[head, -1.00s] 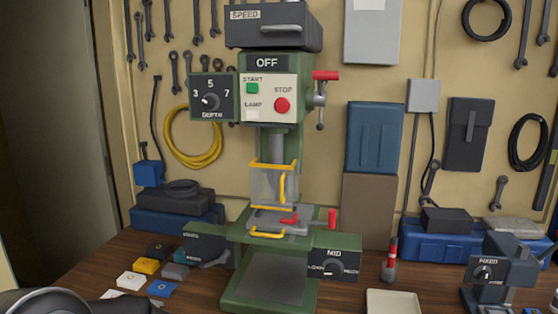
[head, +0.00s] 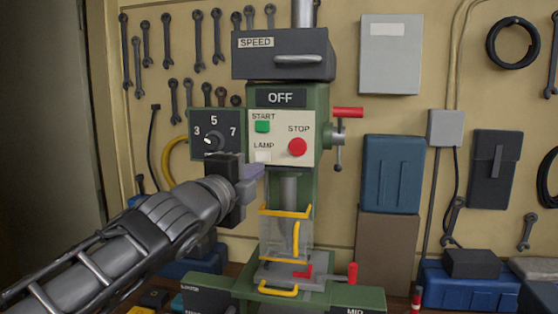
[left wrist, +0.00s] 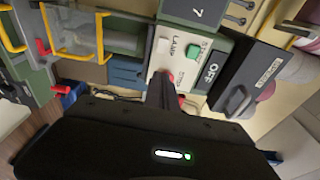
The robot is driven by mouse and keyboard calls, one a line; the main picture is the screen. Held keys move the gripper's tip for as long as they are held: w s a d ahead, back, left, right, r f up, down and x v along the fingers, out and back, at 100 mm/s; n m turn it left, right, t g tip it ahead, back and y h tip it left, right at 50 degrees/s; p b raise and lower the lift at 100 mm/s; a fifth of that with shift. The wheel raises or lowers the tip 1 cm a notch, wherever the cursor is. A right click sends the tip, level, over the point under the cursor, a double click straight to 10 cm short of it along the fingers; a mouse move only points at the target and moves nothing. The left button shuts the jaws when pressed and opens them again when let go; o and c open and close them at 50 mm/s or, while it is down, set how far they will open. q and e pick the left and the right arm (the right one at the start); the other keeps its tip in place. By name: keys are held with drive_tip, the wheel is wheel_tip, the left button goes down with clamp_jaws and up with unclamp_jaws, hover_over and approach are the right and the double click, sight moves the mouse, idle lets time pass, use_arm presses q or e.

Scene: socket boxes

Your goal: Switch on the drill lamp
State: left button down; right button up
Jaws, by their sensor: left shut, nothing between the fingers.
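The green drill press (head: 317,180) stands at the middle, its upper sign reading OFF. On its pale panel (head: 282,125) are a green START button (head: 262,127), a red STOP button (head: 297,147) and a white LAMP button (head: 263,157) at lower left. My left gripper (head: 261,169) is shut and empty, its fingertips just below the LAMP button in the head view. I cannot tell whether they touch it. In the left wrist view the shut fingers (left wrist: 163,82) point towards the panel, with the white LAMP button (left wrist: 163,46) beyond them. My right gripper is out of view.
The DEPTH dial box (head: 214,135) is just behind and left of my gripper. A clear guard with yellow edges (head: 285,228) hangs below the panel. A red-handled lever (head: 347,113) sticks out right. Wrenches hang on the pegboard wall.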

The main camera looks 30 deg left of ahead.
sight(279, 157)
use_arm(q)
drive_tip(key=w, duration=0.3)
drive_tip(key=w+a, duration=0.1)
drive_tip(key=w, duration=0.3)
drive_tip(key=w+a, duration=0.1)
drive_tip(key=w, duration=0.2)
drive_tip(key=shift+w+a+f+p, duration=0.2)
drive_tip(key=shift+p, duration=0.15)
